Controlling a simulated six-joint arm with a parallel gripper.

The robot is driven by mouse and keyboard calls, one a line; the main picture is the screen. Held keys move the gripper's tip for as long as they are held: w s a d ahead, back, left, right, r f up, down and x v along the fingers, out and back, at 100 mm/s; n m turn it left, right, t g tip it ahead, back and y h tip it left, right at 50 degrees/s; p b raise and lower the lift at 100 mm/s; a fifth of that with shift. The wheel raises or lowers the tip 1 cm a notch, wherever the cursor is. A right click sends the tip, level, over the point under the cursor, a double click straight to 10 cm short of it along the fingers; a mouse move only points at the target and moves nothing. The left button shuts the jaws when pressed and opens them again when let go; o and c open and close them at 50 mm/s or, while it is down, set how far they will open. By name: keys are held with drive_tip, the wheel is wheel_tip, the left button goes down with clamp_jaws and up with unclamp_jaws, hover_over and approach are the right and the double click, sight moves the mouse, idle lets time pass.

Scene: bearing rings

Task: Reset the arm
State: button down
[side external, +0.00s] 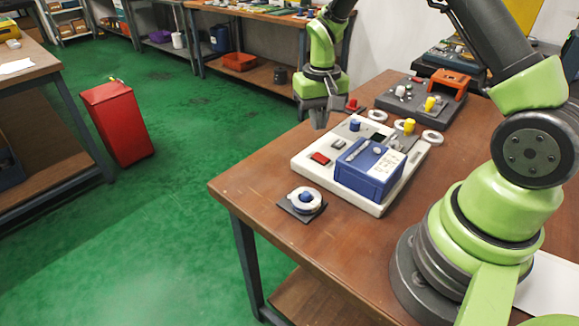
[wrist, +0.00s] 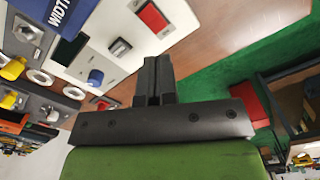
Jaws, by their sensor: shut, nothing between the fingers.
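My gripper (side external: 319,118) hangs from my green arm above the far left edge of the brown table, beside the white panel. Its two dark fingers are together and empty, as the wrist view (wrist: 155,65) also shows. The white panel (side external: 305,163) carries a blue box (side external: 370,172), a red switch (side external: 320,158) and a blue knob (side external: 355,125). A white ring (side external: 295,204) sits around a blue post (side external: 306,197) on a dark square plate near the table's front left edge. Further white rings (side external: 432,137) lie by a yellow peg (side external: 409,126) behind the panel.
A dark grey panel (side external: 385,101) with an orange part (side external: 449,83) stands farther back on the table (side external: 245,183). A red bin (side external: 117,122) stands on the green floor at left. The table left of the white panel is mostly clear.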

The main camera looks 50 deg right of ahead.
drive_tip(key=s+a+r+t, duration=0.2)
drive_tip(key=a+r, duration=0.1)
drive_tip(key=r, duration=0.4)
drive_tip(key=s+a+r+t, duration=0.1)
drive_tip(key=s+a+r, duration=0.2)
drive_tip(key=r, duration=0.4)
drive_tip(key=s+a+r+n+t+y, duration=0.1)
drive_tip(key=s+a+r+t, duration=0.1)
drive_tip(key=s, duration=0.4)
drive_tip(key=s+a+r+n+t+y, duration=0.1)
drive_tip(key=s+a+r+t, duration=0.1)
drive_tip(key=s, duration=0.5)
wheel_tip(320, 180, up, 3)
drive_tip(key=shift+s+a+f, duration=0.15)
drive_tip(key=shift+s+a, duration=0.15)
drive_tip(key=shift+a, duration=0.5)
